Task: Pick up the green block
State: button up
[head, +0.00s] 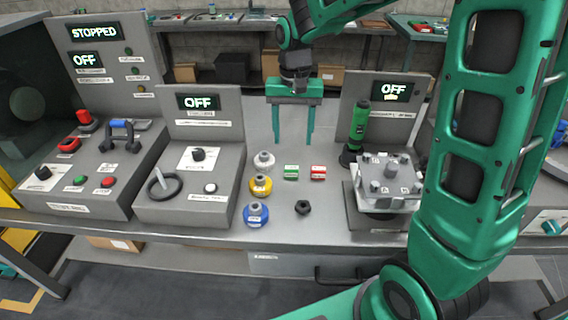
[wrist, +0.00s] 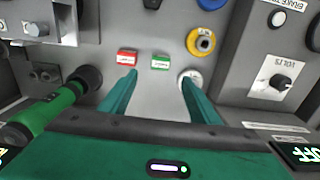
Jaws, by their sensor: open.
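The green block (head: 291,172) is a small block with a white label on the grey bench, between the white round piece and the red block. In the wrist view the green block (wrist: 160,62) lies ahead of the fingertips, between their lines. My gripper (head: 293,141) is open and empty, above the bench and behind the block in the head view. In the wrist view my gripper (wrist: 158,75) shows its two green fingers spread apart. Nothing hides the block.
A red block (head: 318,173) sits close to the right of it. White (head: 264,160), yellow (head: 261,186) and blue (head: 255,214) round pieces stand left. A black nut (head: 302,207) lies in front.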

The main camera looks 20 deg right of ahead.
send_over(291, 167)
notch_tip(291, 167, down, 6)
jog(key=shift+w+r, duration=0.1)
jog(key=shift+r, duration=0.1)
jog(key=shift+f, duration=2.6)
jog(key=c, duration=1.1)
